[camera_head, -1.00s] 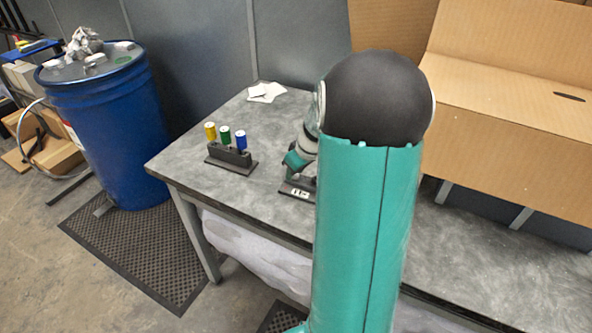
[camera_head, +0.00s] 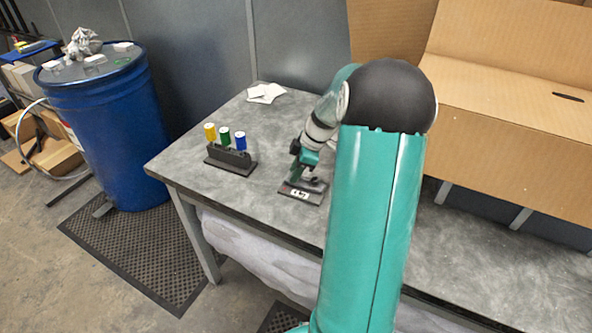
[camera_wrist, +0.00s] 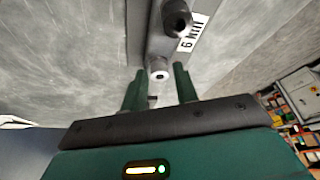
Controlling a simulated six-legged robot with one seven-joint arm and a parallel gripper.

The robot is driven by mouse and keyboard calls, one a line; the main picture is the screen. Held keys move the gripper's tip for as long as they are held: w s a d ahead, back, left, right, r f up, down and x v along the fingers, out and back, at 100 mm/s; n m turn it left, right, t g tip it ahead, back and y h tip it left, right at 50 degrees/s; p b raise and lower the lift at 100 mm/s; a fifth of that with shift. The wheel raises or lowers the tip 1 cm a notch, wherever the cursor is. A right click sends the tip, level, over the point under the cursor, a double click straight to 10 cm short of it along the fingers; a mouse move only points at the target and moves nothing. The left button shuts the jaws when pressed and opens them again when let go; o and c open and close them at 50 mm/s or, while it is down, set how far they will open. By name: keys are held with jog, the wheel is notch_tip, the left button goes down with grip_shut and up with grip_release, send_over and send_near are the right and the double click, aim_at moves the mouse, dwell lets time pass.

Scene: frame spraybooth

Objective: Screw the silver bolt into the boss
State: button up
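The silver bolt (camera_wrist: 159,74), with a dark socket in its head, shows in the wrist view close to my fingertips. My gripper (camera_wrist: 160,72) has its two green fingers apart, with a gap visible on either side of the bolt head. A dark round boss with a hole (camera_wrist: 177,20) stands on the grey fixture plate beyond the bolt, beside a white "6 mm" label. In the head view my gripper (camera_head: 300,158) is above the dark fixture plate (camera_head: 291,194) on the table. The bolt is too small to make out there, and its lower end is hidden.
A dark rack (camera_head: 229,164) with yellow, green and blue-topped pieces stands left of the fixture on the grey table (camera_head: 225,200). White papers (camera_head: 266,93) lie at the back. A large cardboard box (camera_head: 500,120) is at the right. A blue drum (camera_head: 108,130) stands left.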

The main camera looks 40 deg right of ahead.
grip_shut()
jog(key=shift+o, duration=1.6)
grip_release()
jog(key=v, duration=1.4)
jog(key=shift+f, duration=0.1)
